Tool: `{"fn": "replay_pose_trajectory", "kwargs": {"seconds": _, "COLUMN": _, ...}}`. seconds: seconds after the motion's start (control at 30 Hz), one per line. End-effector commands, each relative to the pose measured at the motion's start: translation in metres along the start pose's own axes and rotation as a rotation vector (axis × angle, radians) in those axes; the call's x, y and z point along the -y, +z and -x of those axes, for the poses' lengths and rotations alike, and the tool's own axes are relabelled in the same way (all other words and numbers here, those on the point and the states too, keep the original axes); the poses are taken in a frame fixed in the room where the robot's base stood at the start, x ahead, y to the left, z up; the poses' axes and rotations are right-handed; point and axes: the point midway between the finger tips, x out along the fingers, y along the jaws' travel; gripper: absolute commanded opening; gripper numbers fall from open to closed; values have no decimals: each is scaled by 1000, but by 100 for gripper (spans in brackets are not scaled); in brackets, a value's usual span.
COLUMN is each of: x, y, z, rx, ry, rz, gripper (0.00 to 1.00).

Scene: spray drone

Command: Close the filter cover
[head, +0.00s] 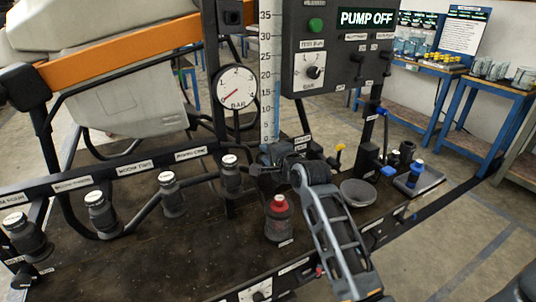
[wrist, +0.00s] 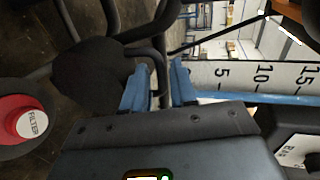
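The red cap (head: 279,203) sits on a dark round body just below my gripper in the head view. It also shows at the left edge of the wrist view (wrist: 32,122), with a white label reading FILTER. No separate filter cover can be made out. My gripper (head: 263,167) is above and slightly left of the cap, apart from it. In the wrist view its blue fingertips (wrist: 158,88) are a little apart, with nothing seen held between them. A dark rounded part (wrist: 92,76) lies between the cap and the fingers.
A vertical scale (head: 270,80) and a control box reading PUMP OFF (head: 335,50) stand behind my gripper. Several dark nozzles (head: 171,195) line a bar at left. A grey round disc (head: 358,193) lies right of my arm. The deck's front left (head: 190,255) is clear.

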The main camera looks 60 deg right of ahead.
Motion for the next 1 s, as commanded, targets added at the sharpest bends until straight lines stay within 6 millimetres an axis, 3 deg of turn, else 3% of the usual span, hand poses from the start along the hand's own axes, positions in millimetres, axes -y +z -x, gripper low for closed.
{"fn": "replay_pose_trajectory", "kwargs": {"seconds": 0.27, "x": 0, "y": 0, "z": 0, "rx": 0, "ry": 0, "rz": 0, "gripper": 0}}
{"fn": "replay_pose_trajectory", "kwargs": {"seconds": 1.0, "x": -1, "y": 0, "z": 0, "rx": 0, "ry": 2, "rz": 0, "gripper": 0}}
